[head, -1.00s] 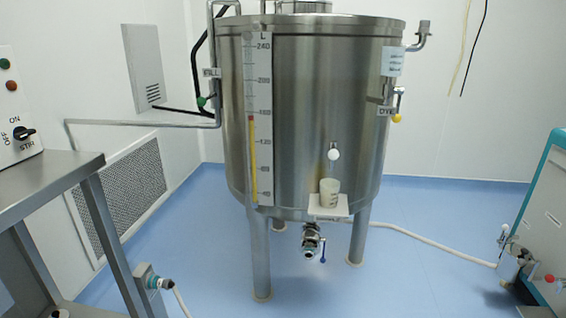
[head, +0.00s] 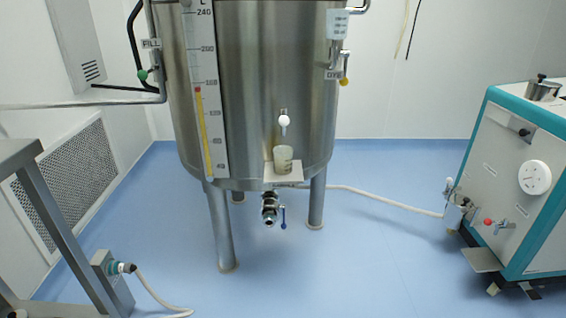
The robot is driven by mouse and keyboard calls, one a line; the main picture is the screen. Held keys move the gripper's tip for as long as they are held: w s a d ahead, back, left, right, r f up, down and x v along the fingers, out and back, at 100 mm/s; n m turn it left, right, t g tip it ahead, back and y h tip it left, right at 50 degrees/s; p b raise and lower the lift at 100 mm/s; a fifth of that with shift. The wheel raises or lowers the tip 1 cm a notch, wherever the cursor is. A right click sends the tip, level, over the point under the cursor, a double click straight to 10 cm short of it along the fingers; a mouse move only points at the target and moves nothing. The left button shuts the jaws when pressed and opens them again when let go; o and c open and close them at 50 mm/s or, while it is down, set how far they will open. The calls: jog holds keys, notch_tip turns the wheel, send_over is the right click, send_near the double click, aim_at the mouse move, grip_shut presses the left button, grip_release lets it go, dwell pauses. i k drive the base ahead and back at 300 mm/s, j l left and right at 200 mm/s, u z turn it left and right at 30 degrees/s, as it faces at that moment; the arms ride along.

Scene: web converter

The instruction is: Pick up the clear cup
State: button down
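A clear, slightly cloudy cup (head: 284,160) stands upright on a small white shelf (head: 283,181) on the front of the steel tank. A tap with a white knob (head: 284,121) sits just above the cup. The cup is in the middle of the head view. My gripper and arm do not show in this view.
The large steel tank (head: 250,80) stands on legs, with a drain valve (head: 269,208) below the shelf. A steel table (head: 60,225) is at left. A teal and white machine (head: 520,170) is at right, with a hose along the floor. The blue floor (head: 360,265) in front is clear.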

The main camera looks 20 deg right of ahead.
aim_at(283, 161)
jog(key=i+z, duration=0.5)
jog(key=z, duration=0.2)
jog(key=i+z, duration=0.2)
jog(key=z, duration=0.15)
